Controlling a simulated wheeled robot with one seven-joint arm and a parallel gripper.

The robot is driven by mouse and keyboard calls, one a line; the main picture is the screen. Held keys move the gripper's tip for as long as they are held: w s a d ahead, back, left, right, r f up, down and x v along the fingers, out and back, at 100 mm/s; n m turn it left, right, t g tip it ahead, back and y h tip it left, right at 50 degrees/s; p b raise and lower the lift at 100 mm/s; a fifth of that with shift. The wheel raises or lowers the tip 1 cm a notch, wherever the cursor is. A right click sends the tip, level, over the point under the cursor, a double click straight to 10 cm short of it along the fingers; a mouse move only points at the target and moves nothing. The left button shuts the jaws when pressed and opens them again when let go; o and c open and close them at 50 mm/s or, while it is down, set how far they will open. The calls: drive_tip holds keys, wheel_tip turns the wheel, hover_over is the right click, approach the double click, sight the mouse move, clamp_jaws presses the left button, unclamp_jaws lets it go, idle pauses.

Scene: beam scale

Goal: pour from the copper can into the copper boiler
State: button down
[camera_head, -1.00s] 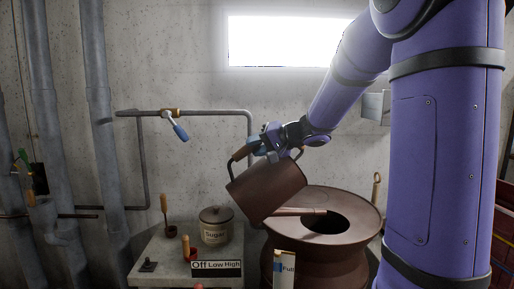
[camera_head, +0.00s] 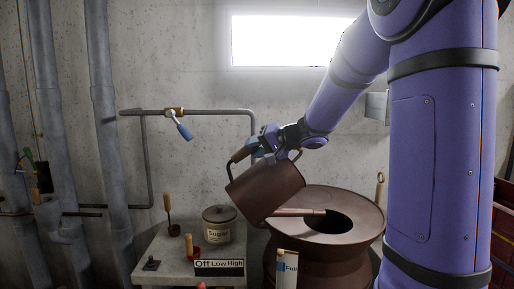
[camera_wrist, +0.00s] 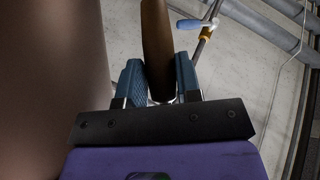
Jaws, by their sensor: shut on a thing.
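The copper can (camera_head: 266,191) is a brown can held in the air, tilted down to the right, with its spout reaching right over the boiler's opening. The copper boiler (camera_head: 355,200) is a wide brown drum with a round dark opening in its top. My gripper (camera_head: 258,146) is shut on the can's handle, above and left of the boiler. In the wrist view my gripper (camera_wrist: 158,85) has its blue fingers on either side of the brown handle (camera_wrist: 157,40), and the can's side (camera_wrist: 50,80) fills the left. No liquid can be seen at the spout.
A grey counter (camera_head: 160,265) at the left holds a sugar jar (camera_head: 218,226), a small red cup, a wooden-handled tool and an "Off Low High" sign (camera_head: 219,268). A "Full" gauge (camera_head: 287,268) stands before the boiler. A pipe with a blue-handled valve (camera_head: 182,129) runs along the wall.

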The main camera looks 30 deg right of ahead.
drive_tip(key=shift+x, duration=0.95)
drive_tip(key=shift+m+t+y, duration=0.4)
drive_tip(key=shift+m+y, duration=0.1)
drive_tip(key=shift+y, duration=0.1)
drive_tip(key=shift+s+d+r, duration=0.1)
drive_tip(key=shift+d+r, duration=0.65)
drive_tip(key=shift+d, duration=0.3)
drive_tip(key=shift+d+r, duration=0.7)
drive_tip(key=shift+d, duration=0.35)
idle(4.3)
